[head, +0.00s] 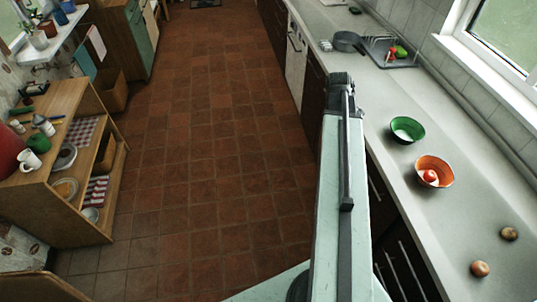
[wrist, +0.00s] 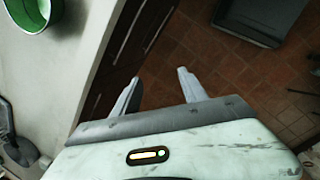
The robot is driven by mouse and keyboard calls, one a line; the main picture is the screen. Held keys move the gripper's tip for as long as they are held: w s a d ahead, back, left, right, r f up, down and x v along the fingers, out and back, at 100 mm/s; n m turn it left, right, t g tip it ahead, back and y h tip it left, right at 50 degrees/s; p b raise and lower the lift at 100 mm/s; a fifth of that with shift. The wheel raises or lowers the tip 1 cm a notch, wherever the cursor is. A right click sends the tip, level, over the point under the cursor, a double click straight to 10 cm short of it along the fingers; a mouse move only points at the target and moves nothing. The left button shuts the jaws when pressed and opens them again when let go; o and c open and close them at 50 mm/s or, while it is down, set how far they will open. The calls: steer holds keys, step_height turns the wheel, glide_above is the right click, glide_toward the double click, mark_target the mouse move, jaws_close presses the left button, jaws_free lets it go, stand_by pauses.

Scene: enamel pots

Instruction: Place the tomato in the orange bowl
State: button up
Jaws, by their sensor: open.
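A red tomato (head: 430,176) rests inside the orange bowl (head: 445,163) on the right-hand counter in the head view. The wrist view shows neither the tomato nor the orange bowl. In the head view my arm stands left of the counter, apart from the bowl.
A green bowl (head: 406,129) stands behind the orange one; it also shows in the wrist view (wrist: 34,18). Two round brownish vegetables (head: 480,268) lie nearer on the counter. A grey pan (head: 348,42) and a tray (head: 405,61) with vegetables are farther back. The tiled floor (head: 205,150) is clear.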

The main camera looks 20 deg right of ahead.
steer(key=w+a+m+y, duration=0.1)
steer(key=w+a+m, duration=0.1)
steer(key=a, duration=1.7)
steer(key=w+a+m+y, duration=0.1)
steer(key=w+a+m, duration=0.2)
steer(key=a, duration=1.6)
steer(key=shift+a+f+m+y, duration=0.15)
steer(key=shift+f+m+y, duration=0.15)
steer(key=shift+m, duration=0.3)
steer(key=shift+w, duration=0.1)
